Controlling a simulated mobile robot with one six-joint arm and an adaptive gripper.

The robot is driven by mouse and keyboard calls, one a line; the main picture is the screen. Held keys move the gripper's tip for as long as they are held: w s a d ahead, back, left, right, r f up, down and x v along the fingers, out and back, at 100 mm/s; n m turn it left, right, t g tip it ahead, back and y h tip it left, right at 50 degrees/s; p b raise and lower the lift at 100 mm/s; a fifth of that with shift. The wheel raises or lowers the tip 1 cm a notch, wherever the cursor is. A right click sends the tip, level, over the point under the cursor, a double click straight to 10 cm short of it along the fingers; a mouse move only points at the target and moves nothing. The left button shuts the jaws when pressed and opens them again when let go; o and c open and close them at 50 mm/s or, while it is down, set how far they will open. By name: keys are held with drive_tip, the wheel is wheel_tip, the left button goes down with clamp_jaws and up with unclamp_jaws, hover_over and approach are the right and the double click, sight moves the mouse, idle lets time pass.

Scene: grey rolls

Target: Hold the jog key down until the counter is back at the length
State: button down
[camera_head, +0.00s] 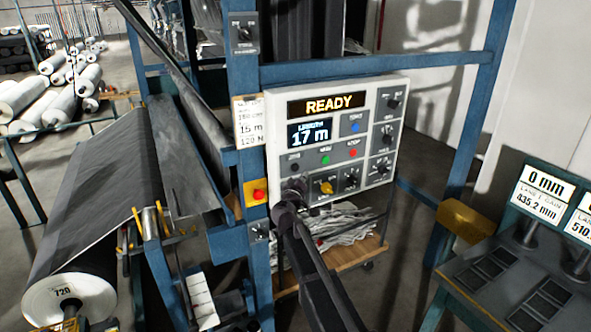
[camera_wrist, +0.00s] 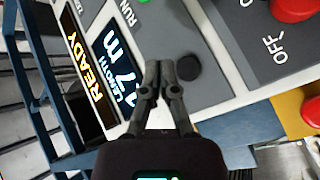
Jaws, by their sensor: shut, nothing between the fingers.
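The white control panel (camera_head: 378,88) shows READY and a counter (camera_head: 310,133) reading LENGTH 17 m. Below the counter, a black round key (camera_head: 294,168) sits left of the green RUN key (camera_head: 325,161) and the red STOP key (camera_head: 352,153). A card (camera_head: 252,132) left of the panel reads 15 m and 120 N. My gripper (camera_head: 293,188) is shut and empty, in front of the panel just below the black key. In the wrist view the closed fingertips (camera_wrist: 158,72) appear beside the black key (camera_wrist: 187,67). I cannot tell whether they touch anything.
A yellow box with a red button (camera_head: 258,194) is on the blue post left of the panel. A yellow knob (camera_head: 326,187) and several black knobs share the panel. A grey roll (camera_head: 75,297) is at lower left. A console (camera_head: 515,262) stands at right.

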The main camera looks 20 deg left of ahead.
sight(299, 167)
drive_tip(key=shift+w+a, duration=1)
drive_tip(key=shift+a, duration=0.2)
drive_tip(key=shift+w+a, duration=0.55)
drive_tip(key=shift+a, duration=0.1)
idle(6.2)
